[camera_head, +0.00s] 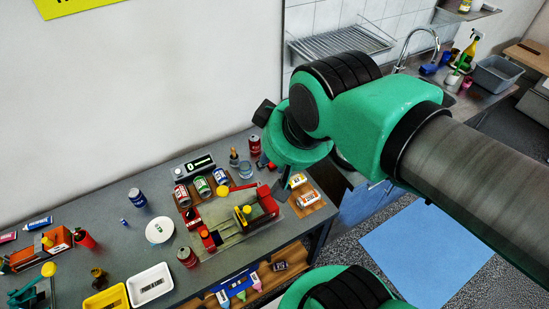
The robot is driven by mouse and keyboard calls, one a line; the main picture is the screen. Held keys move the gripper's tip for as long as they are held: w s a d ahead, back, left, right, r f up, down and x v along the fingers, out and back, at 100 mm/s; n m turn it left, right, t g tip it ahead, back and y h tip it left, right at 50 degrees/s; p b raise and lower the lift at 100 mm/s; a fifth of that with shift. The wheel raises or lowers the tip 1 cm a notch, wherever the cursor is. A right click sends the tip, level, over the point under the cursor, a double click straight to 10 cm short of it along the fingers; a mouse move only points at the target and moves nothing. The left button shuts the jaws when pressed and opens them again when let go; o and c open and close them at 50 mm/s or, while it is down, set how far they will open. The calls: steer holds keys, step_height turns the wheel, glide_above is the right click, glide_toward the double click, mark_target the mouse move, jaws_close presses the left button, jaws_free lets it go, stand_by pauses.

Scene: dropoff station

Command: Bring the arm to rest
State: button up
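My green and dark arm crosses the upper right of the head view, above the station table (110,212). Its wrist hangs over the right end of the table. A small dark part that looks like my gripper (282,184) shows below the wrist, near the cans and the wooden tray. Most of it is hidden behind the wrist, so its fingers are not clear. I cannot tell whether it is open or shut, and no held thing can be made out.
Cans in a tray (200,188), a scale (194,166), a red-and-yellow device (238,220), a white plate (160,229) and a white tray (150,284) crowd the table. A lower shelf (262,280) holds bottles. A sink counter (478,97) stands at back right. A blue mat (425,250) lies on open floor.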

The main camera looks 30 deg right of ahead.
steer(key=shift+s+f, duration=0.1)
stand_by(0.3)
step_height(320, 180, down, 6)
steer(key=b, duration=0.6)
